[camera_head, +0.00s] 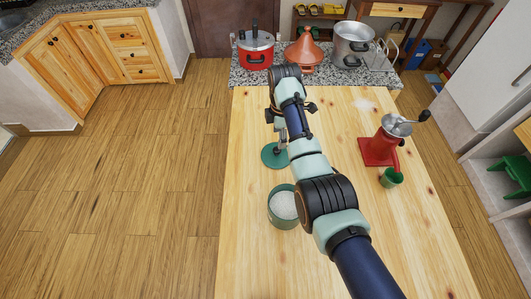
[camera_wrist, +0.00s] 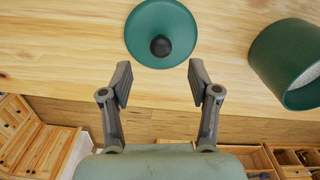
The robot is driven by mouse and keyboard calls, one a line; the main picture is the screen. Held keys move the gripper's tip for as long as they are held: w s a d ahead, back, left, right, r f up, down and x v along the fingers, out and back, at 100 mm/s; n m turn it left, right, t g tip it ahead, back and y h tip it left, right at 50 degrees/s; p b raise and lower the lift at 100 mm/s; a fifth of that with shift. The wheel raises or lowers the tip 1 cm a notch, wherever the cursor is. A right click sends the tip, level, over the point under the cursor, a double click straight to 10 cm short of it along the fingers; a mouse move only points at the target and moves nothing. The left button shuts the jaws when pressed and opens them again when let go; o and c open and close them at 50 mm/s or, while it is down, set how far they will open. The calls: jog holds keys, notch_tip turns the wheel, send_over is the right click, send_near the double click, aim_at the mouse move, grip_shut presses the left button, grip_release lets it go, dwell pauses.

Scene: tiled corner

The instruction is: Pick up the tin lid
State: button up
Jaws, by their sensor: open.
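The tin lid (camera_head: 272,157) is a flat green disc lying on the wooden table. In the wrist view the lid (camera_wrist: 161,22) shows whole or nearly so at the top centre, with a dark round knob in its middle. My gripper (camera_wrist: 160,84) is open and empty, its two fingers apart, with the lid beyond the fingertips in the picture. In the head view my gripper (camera_head: 281,148) is small and partly hidden by my arm, close by the lid. The green tin (camera_head: 284,206) stands open on the table, filled with white grains; it also shows in the wrist view (camera_wrist: 290,62).
A red grinder (camera_head: 380,150) with a crank and a small green cup (camera_head: 391,177) stand on the right of the table (camera_head: 250,250). A red pot (camera_head: 255,50), a clay tagine (camera_head: 304,50) and a metal pot (camera_head: 351,45) stand on the stone counter behind.

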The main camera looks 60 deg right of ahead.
aim_at(277, 149)
jog(key=f, duration=0.2)
jog(key=f+b, duration=0.1)
jog(key=f, duration=0.2)
jog(key=f+b, duration=0.1)
jog(key=f, duration=0.2)
jog(key=shift+w+a, duration=0.2)
jog(key=shift+a, duration=0.1)
jog(key=shift+r, duration=0.1)
jog(key=shift+c, duration=0.3)
grip_shut()
